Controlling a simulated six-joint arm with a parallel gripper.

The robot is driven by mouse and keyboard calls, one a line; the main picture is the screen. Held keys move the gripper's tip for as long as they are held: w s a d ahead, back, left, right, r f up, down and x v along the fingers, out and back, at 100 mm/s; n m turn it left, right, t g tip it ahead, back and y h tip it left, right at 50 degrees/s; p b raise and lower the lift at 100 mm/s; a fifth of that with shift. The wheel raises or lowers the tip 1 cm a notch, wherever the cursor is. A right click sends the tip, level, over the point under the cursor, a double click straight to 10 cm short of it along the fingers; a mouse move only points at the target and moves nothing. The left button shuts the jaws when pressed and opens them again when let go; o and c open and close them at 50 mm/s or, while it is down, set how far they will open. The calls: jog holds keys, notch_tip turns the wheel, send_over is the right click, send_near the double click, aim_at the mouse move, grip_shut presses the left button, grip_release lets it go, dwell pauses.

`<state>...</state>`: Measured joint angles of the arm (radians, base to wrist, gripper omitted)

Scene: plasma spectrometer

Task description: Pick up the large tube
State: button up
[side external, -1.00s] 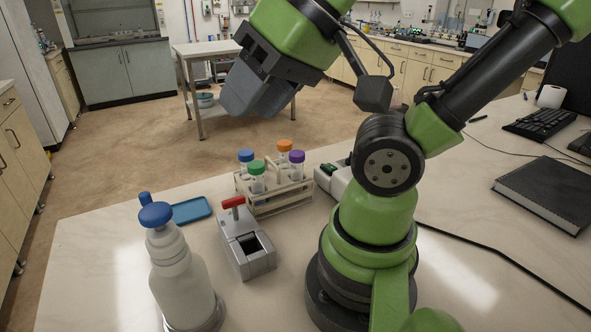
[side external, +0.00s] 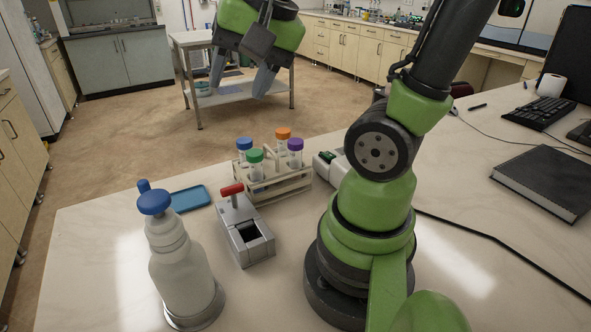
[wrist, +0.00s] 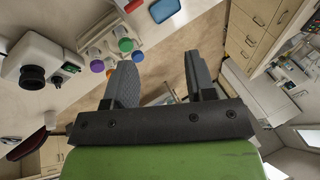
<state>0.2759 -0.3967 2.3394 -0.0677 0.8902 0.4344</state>
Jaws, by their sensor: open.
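A light-coloured rack (side external: 283,188) on the bench holds several upright capped tubes: a blue-capped tube (side external: 244,146), a green-capped tube (side external: 255,159), an orange-capped tube (side external: 283,137) and a purple-capped tube (side external: 295,147). They look alike in size, so I cannot tell which is the large tube. My gripper (side external: 240,82) is open and empty, high up and beyond the rack in the side view. In the wrist view its fingers (wrist: 162,75) stand apart, with the caps just left of them; the blue cap (wrist: 137,56) is nearest.
A grey box with a red-handled lever (side external: 245,235) stands in front of the rack. A white bottle with a blue top (side external: 178,270) and a blue tray (side external: 190,198) are at left. A white instrument (side external: 330,165) is close right of the rack. A black notebook (side external: 548,182) lies far right.

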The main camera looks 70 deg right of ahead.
jog(key=w+d+f+m+g, duration=0.2)
jog(key=d+f+m, duration=0.2)
jog(key=d+m, duration=0.35)
jog(key=m+g, duration=0.3)
jog(key=m, duration=0.7)
send_over(294, 141)
jog(key=f, duration=0.8)
jog(key=shift+a, duration=0.35)
jog(key=shift+m, duration=0.25)
notch_tip(294, 141, down, 4)
jog(key=shift+s+d+f, duration=0.1)
jog(key=shift+d+f, duration=0.05)
jog(key=shift+f, duration=0.05)
notch_tip(294, 141, down, 6)
jog(key=shift+d+r, duration=0.1)
jog(key=shift+d, duration=0.05)
jog(key=c, duration=0.9)
